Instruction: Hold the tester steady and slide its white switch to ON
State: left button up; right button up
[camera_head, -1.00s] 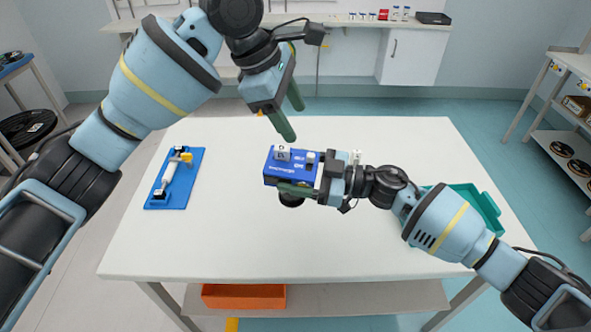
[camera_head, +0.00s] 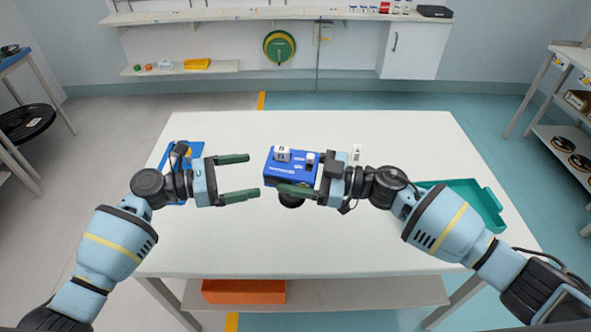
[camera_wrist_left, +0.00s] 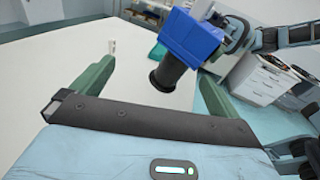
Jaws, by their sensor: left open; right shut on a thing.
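The blue tester (camera_head: 287,168) is held above the white table by my right gripper (camera_head: 298,178), which is shut on it from the right. A white block-shaped part (camera_head: 282,153) and a smaller white part (camera_head: 310,159) show on its top; I cannot tell which is the switch or its setting. My left gripper (camera_head: 253,176) is open and empty just left of the tester, fingers pointing at it. In the left wrist view the tester (camera_wrist_left: 192,38) shows beyond the open fingers, with a dark round part (camera_wrist_left: 167,72) beneath it.
A blue board (camera_head: 163,160) lies on the white table (camera_head: 330,245) at left, partly behind my left arm. A green tray (camera_head: 470,200) sits at right, partly behind my right arm. A small white item (camera_head: 357,152) stands behind my right gripper. The table's front middle is clear.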

pick_arm(q)
jog(key=shift+m, duration=0.3)
jog(key=s+f, duration=0.3)
jog(key=shift+s+d+f, duration=0.2)
jog(key=shift+s+d, duration=0.1)
jog(key=shift+s, duration=0.1)
jog(key=shift+d, duration=0.1)
jog(key=shift+x, duration=4.9)
jog(key=shift+c, duration=0.3)
